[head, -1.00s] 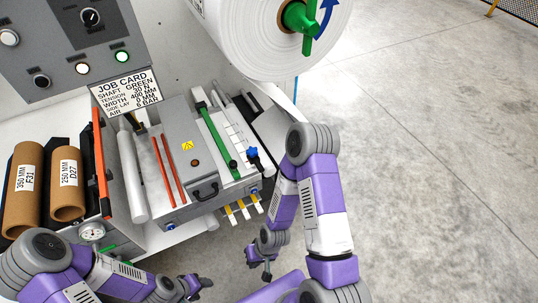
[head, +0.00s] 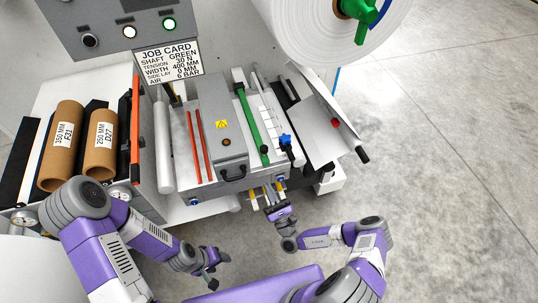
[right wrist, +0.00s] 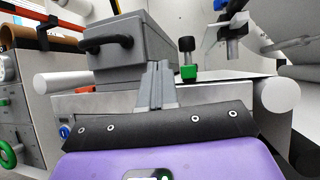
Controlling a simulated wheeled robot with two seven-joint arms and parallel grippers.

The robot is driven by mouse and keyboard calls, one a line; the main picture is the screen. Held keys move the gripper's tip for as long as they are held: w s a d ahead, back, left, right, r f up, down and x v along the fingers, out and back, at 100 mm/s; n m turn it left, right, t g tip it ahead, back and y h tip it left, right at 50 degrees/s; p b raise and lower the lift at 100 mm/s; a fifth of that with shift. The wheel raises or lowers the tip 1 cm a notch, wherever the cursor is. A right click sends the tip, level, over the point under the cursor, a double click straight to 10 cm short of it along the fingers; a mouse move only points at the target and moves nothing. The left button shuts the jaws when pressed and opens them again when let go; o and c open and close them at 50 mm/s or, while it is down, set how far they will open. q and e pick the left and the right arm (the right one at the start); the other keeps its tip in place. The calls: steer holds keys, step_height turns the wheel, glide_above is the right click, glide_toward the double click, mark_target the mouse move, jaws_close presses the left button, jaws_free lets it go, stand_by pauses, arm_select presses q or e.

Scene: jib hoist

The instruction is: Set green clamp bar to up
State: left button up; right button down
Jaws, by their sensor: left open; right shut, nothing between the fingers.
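The green clamp bar (head: 251,122) is a long bar lying along the top of the machine bed, right of the grey box, with a black knob at its near end. In the right wrist view its green end (right wrist: 188,73) shows below an upright black knob. My right gripper (head: 267,188) is shut and empty at the front edge of the bed, near the bar's near end but apart from it. Its closed fingers (right wrist: 158,70) point at the bed in the right wrist view. My left gripper (head: 214,270) is open and empty, low in front of the machine.
The grey box (head: 222,130) with a black handle stands left of the bar. A blue knob (head: 285,139) is right of it. A white roll (head: 310,30) with a green handle is behind. Brown cores (head: 100,143) lie at left. The floor at right is clear.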

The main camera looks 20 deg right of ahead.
mark_target(267, 150)
steer(key=w+d+r+m+h, duration=0.1)
steer(key=w, duration=0.1)
steer(key=w+d+r+m+h, duration=0.1)
steer(key=w+h, duration=0.1)
steer(key=w, duration=0.1)
steer(key=w+d+r+h+b, duration=0.1)
steer(key=w, duration=0.2)
steer(key=shift+w+r+m+t+h, duration=0.2)
steer(key=shift+r+m+t+h, duration=0.1)
steer(key=shift+r+m, duration=0.1)
steer(key=r, duration=0.2)
steer(key=w+r, duration=0.1)
steer(key=r, duration=0.1)
steer(key=shift+w+r, duration=0.15)
steer(key=shift+w, duration=0.05)
steer(key=shift+w+r+p, duration=0.1)
steer(key=shift+r+p, duration=0.4)
steer(key=shift+p, duration=0.2)
